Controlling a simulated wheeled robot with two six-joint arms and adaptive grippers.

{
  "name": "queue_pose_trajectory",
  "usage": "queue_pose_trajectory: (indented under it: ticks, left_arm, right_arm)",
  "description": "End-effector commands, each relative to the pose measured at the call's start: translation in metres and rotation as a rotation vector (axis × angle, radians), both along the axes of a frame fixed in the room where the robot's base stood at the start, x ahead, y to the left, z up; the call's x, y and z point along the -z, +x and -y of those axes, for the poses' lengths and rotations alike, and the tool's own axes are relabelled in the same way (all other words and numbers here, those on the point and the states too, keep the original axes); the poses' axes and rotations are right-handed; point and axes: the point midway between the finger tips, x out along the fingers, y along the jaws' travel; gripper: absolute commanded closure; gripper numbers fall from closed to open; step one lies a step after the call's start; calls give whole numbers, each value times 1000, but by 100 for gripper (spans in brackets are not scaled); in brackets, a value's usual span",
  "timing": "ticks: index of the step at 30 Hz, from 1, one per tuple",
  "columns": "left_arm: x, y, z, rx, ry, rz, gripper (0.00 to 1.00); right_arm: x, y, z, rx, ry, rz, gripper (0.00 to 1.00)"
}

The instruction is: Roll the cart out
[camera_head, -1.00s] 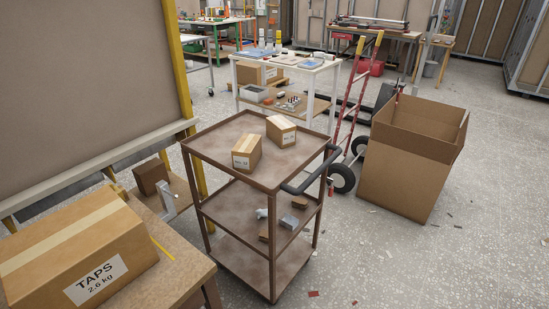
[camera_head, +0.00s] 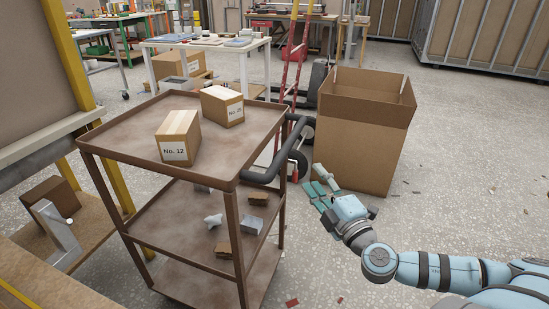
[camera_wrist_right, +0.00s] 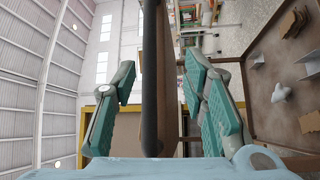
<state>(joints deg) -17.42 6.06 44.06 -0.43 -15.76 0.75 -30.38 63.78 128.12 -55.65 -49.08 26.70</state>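The brown three-tier cart (camera_head: 230,150) stands upright at centre left in the head view, with a dark handle (camera_head: 262,178) along its right end. Two labelled cartons, No. 12 (camera_head: 176,150) and another (camera_head: 222,120), sit on its top tray. My right gripper (camera_head: 314,186) is open, to the right of the handle and apart from it in the head view. In the right wrist view, a dark bar, seemingly the handle (camera_wrist_right: 150,60), runs between the spread fingers (camera_wrist_right: 157,85); I see no contact. My left gripper is out of view.
A large open carton (camera_head: 358,150) stands right of the cart, beside a red hand truck (camera_head: 291,70). A yellow-posted panel (camera_head: 75,60) and a low bench (camera_head: 40,270) are on the left. A white table (camera_head: 205,48) stands behind. Floor is open at right.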

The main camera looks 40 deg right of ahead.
Motion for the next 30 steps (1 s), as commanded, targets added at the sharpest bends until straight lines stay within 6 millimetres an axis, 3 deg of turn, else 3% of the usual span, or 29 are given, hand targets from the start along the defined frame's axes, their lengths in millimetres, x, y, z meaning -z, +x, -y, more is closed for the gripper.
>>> queue_pose_trajectory:
  ticks: [5, 10, 18, 23, 30]
  left_arm:
    - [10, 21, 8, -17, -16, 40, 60]
    - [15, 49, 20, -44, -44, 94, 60]
    - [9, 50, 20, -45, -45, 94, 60]
    - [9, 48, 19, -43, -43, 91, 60]
    - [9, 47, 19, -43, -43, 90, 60]
  right_arm:
    - [-11, 22, -7, -28, -9, 31, 60]
    - [-18, 64, -1, -31, 1, 35, 60]
    - [-29, 125, 12, -29, 1, 25, 60]
    - [-30, 140, 15, -30, -4, 24, 60]
    - [-30, 142, 16, -29, -8, 21, 60]
